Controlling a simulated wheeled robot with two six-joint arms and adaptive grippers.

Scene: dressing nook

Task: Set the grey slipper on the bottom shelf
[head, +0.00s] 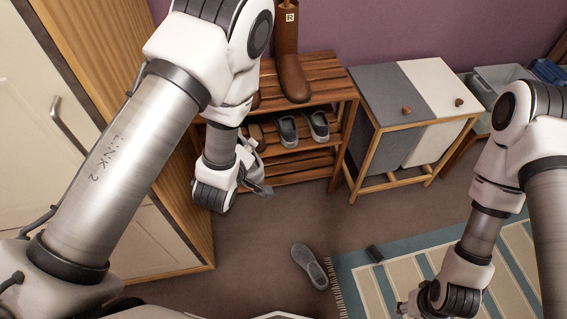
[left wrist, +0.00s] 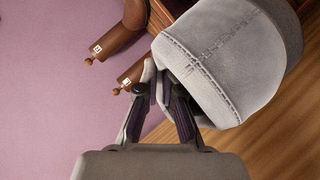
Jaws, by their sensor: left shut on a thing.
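My left gripper (head: 252,170) is in front of the left part of the wooden shoe rack. In the left wrist view its fingers (left wrist: 165,85) are shut on the edge of a grey slipper (left wrist: 225,65), which fills the upper right there. In the head view only a small grey part of that slipper (head: 264,189) shows beside the fingers. Another grey slipper (head: 309,265) lies on the floor. The bottom shelf (head: 300,168) of the rack is slatted, and its visible part looks bare; my arm hides its left end. My right gripper (head: 408,304) is low over the rug, its fingers barely visible.
Grey shoes (head: 288,131) stand on the middle shelf and brown boots (head: 291,75) on top. A grey-and-white hamper (head: 405,120) stands right of the rack, a wooden wardrobe (head: 150,115) left.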

